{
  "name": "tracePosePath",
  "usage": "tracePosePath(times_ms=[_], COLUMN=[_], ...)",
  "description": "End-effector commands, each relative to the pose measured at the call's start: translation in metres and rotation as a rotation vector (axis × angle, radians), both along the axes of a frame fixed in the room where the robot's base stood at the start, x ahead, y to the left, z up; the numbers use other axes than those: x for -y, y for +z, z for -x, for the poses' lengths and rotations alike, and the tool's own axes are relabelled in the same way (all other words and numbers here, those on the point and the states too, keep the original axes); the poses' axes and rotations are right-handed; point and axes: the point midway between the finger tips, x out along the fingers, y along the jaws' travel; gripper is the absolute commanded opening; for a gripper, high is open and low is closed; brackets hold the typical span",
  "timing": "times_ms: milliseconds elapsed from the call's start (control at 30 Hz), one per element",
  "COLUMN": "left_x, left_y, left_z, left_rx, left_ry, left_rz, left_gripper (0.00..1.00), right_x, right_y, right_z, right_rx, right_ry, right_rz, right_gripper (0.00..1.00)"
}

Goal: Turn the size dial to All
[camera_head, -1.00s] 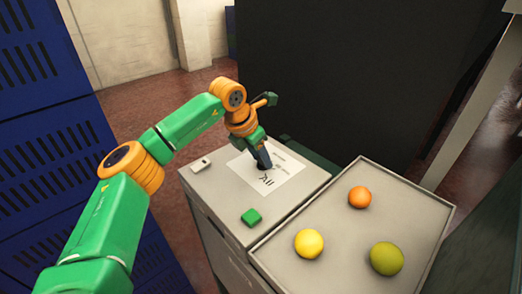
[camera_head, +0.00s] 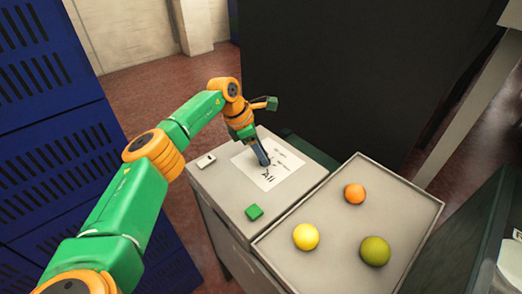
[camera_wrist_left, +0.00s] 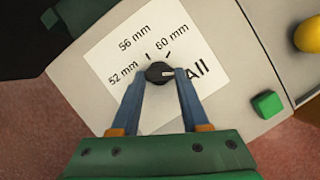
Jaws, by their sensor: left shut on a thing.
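The size dial (camera_wrist_left: 158,72) is a small black knob on a white label sheet (camera_wrist_left: 125,85) marked 52 mm, 56 mm, 60 mm and All. Its pale pointer mark faces right in the left wrist view, toward the word All. My left gripper (camera_wrist_left: 159,68) has one finger on each side of the knob and is shut on it. In the head view my left gripper (camera_head: 265,162) comes down onto the sheet (camera_head: 283,172), and its fingers hide the knob. My right gripper is not in view.
Blue crates (camera_head: 50,120) stand left.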

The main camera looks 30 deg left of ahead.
Motion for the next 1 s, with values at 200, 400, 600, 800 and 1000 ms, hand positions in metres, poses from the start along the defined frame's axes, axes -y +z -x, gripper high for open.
tracePosePath(times_ms=[200, 400, 600, 800, 1000], left_x=[0.000, 0.001, 0.000, 0.000, -0.011], left_y=[0.001, 0.000, 0.000, 0.001, 0.034], left_z=[0.000, 0.000, 0.000, 0.000, 0.008], left_rx=[0.003, 0.003, 0.001, 0.001, 0.005], left_ry=[-0.007, -0.007, -0.006, -0.005, -0.005], left_rz=[0.000, 0.000, 0.000, 0.000, 0.000], left_gripper=[0.00, 0.48, 0.75, 0.75, 0.75], right_x=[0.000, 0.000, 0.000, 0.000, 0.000], right_y=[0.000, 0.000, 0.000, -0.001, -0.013], right_z=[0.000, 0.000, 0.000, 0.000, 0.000], right_rx=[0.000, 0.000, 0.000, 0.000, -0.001], right_ry=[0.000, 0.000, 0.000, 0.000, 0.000], right_rz=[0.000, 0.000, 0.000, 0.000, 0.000], right_gripper=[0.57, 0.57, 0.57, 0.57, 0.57])
